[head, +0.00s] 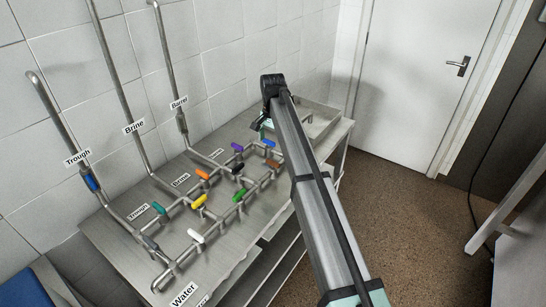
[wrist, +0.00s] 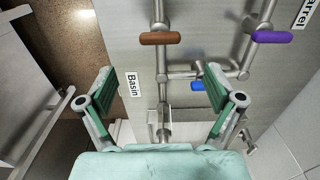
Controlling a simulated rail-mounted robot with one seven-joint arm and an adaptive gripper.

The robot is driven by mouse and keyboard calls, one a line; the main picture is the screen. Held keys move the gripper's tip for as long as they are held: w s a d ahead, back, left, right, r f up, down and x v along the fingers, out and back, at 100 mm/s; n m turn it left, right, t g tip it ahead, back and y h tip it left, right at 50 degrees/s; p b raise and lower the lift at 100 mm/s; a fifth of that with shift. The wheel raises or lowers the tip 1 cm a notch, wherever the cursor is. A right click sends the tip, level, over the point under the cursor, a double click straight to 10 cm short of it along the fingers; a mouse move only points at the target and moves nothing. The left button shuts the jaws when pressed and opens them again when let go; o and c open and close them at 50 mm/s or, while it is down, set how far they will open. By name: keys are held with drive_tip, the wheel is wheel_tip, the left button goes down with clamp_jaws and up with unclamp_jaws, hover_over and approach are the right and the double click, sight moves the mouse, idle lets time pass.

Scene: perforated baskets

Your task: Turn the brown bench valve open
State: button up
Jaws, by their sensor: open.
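The brown bench valve (head: 273,165) is a short brown handle on the bench pipework, toward the right end of the bench in the head view. In the wrist view its handle (wrist: 160,38) lies crosswise to the pipe under it, near the top centre. My gripper (wrist: 163,90) is open and empty, with its two green-padded fingers spread wide. The brown handle lies beyond the fingertips in the wrist view, apart from them. In the head view my gripper (head: 262,124) is above the far right part of the bench, partly hidden by my arm.
A blue handle (wrist: 200,86) is close by the right finger in the wrist view; a purple handle (wrist: 270,36) is farther right. Black (head: 238,167), green (head: 239,195) and other coloured handles stand on the pipework. A "Basin" label (wrist: 132,85) lies left of the pipe.

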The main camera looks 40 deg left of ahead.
sight(273, 161)
wheel_tip(273, 161, down, 9)
drive_tip(key=shift+r+p, duration=0.15)
drive_tip(key=shift+p, duration=1.05)
drive_tip(key=c, duration=1.1)
